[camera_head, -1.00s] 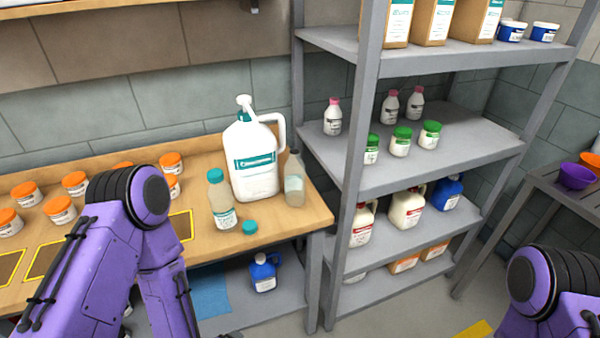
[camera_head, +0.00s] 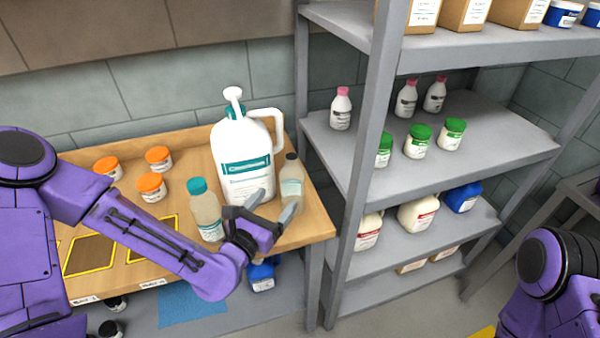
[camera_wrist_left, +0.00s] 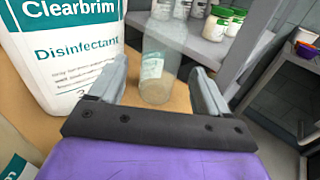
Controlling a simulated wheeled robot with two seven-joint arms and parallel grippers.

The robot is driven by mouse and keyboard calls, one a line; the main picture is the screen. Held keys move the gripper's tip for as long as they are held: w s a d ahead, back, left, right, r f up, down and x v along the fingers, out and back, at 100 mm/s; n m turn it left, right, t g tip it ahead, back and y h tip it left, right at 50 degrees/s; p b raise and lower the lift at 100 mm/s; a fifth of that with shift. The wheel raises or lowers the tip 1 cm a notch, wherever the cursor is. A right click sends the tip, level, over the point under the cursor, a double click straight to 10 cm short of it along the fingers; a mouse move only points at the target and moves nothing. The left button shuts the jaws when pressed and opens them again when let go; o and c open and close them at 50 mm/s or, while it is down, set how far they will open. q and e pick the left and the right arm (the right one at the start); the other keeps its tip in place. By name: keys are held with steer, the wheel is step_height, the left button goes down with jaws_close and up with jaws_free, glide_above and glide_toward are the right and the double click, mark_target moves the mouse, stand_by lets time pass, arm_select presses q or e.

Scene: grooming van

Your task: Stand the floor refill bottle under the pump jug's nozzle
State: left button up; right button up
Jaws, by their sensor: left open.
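The white pump jug (camera_head: 240,165) with a teal label and white pump nozzle (camera_head: 233,97) stands on the wooden table near its right end. Its label shows large in the left wrist view (camera_wrist_left: 70,55). A translucent refill bottle with a dark top (camera_head: 291,183) stands upright just right of the jug. A second, teal-capped bottle (camera_head: 207,212) stands left of the jug, partly behind my gripper. I cannot read which is the floor refill. My left gripper (camera_head: 274,204) is open, in front of the dark-topped bottle, which appears between its fingers in the wrist view (camera_wrist_left: 158,70).
A grey shelf rack (camera_head: 375,180) with bottles and jars stands close right of the table. Orange-lidded jars (camera_head: 151,185) and yellow-framed mats (camera_head: 92,253) lie to the left. A blue jug (camera_head: 262,277) sits on the shelf below the table.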

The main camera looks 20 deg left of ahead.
mark_target(285, 185)
arm_select(q)
steer(key=w, duration=0.1)
steer(key=w+r+p, duration=0.1)
steer(key=w, duration=0.1)
steer(key=shift+w+d+r, duration=0.2)
steer(key=shift+w+d, duration=0.05)
steer(key=shift+w+d+p, duration=0.2)
steer(key=shift+w+p, duration=0.1)
steer(key=shift+w, duration=0.05)
steer(key=w+p, duration=0.1)
steer(key=w, duration=0.1)
steer(key=w+d, duration=0.1)
steer(key=w, duration=0.1)
steer(key=w+p, duration=0.1)
steer(key=w, duration=0.1)
steer(key=shift+d+f+p, duration=0.15)
steer(key=shift+d+p, duration=0.1)
steer(key=shift+p, duration=0.1)
steer(key=shift+s, duration=0.1)
steer(key=c, duration=0.8)
